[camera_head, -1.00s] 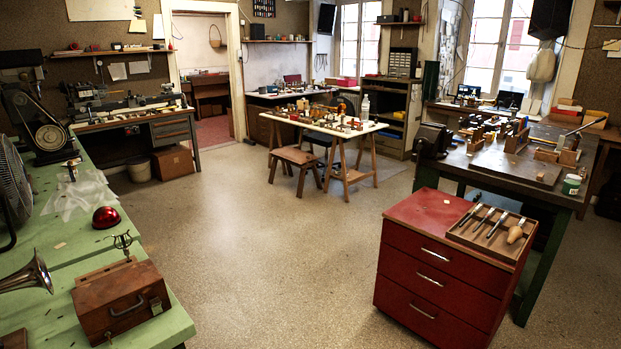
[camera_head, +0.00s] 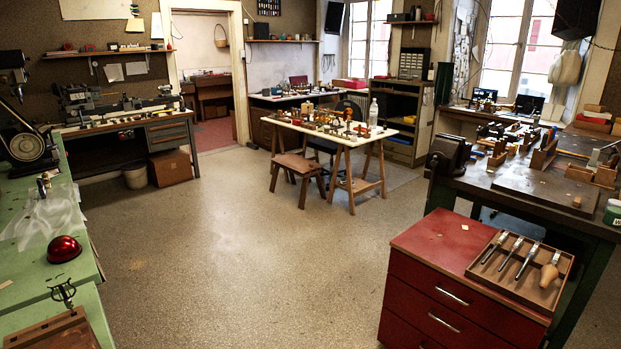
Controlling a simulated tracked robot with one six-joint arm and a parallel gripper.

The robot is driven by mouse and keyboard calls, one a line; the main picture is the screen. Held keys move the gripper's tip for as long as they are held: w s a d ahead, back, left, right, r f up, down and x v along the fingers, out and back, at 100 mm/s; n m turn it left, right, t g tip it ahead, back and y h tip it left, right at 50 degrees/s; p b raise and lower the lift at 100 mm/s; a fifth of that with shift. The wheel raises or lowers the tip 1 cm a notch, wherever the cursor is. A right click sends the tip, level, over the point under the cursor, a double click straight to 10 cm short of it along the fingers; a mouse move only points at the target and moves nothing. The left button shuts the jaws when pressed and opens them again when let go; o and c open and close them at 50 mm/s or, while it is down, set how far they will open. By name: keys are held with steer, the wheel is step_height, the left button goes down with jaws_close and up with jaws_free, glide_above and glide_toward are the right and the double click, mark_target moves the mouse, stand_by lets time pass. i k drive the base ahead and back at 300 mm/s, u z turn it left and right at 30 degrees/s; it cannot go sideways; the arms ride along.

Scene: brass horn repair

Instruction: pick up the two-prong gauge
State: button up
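My gripper is not in view. I cannot pick out the two-prong gauge with certainty. A small dark metal piece with upright prongs (camera_head: 63,292) stands at the wooden box (camera_head: 55,333) on the green bench at the lower left; its details are too small to tell. A wooden tray (camera_head: 540,297) on the red drawer cabinet (camera_head: 436,243) at the lower right holds several slim metal tools and a piece with a round wooden head (camera_head: 549,272). Small items on the white trestle table (camera_head: 338,137) are too small to identify.
Open speckled floor (camera_head: 240,230) lies ahead between the green bench (camera_head: 45,240) and the red cabinet. A dark workbench with a vise (camera_head: 449,152) stands at the right. A stool (camera_head: 298,168) stands before the trestle table. A red dome (camera_head: 64,249) sits on the green bench.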

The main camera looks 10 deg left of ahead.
mark_target(41, 189)
steer(key=u, duration=0.25)
steer(key=i, duration=1.8)
steer(key=u, duration=0.85)
steer(key=i, duration=0.65)
steer(key=u, duration=0.8)
steer(key=i, duration=0.55)
steer(key=u, duration=0.7)
steer(key=i, duration=0.65)
steer(key=u, duration=0.3)
